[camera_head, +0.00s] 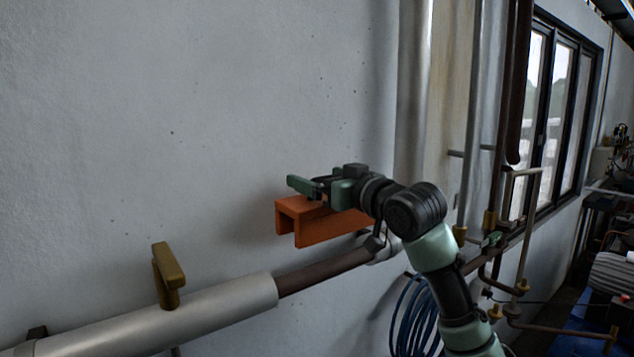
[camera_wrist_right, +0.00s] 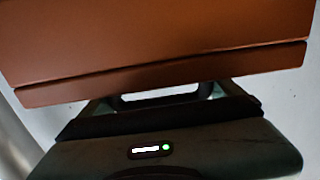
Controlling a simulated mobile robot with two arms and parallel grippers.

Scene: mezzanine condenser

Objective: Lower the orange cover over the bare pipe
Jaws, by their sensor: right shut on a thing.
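The orange cover (camera_head: 322,225) is an open-bottomed channel with a flat top and two side walls. My right gripper (camera_head: 308,190) is shut on it from above, on its top side. The cover is held in the air above the bare pipe (camera_head: 325,270), a dark brown stretch between grey lagged sections. A gap shows between the cover's lower edge and the pipe at the left end; the right end is partly behind my arm. In the right wrist view the cover (camera_wrist_right: 160,45) fills the upper part of the picture. My left gripper is not in view.
A brass valve handle (camera_head: 167,275) stands up from the grey lagged pipe (camera_head: 200,312) at the left. A coiled blue hose (camera_head: 415,318) hangs below my right arm. Vertical pipes (camera_head: 484,120) and a window (camera_head: 555,110) are at the right. The wall above the cover is clear.

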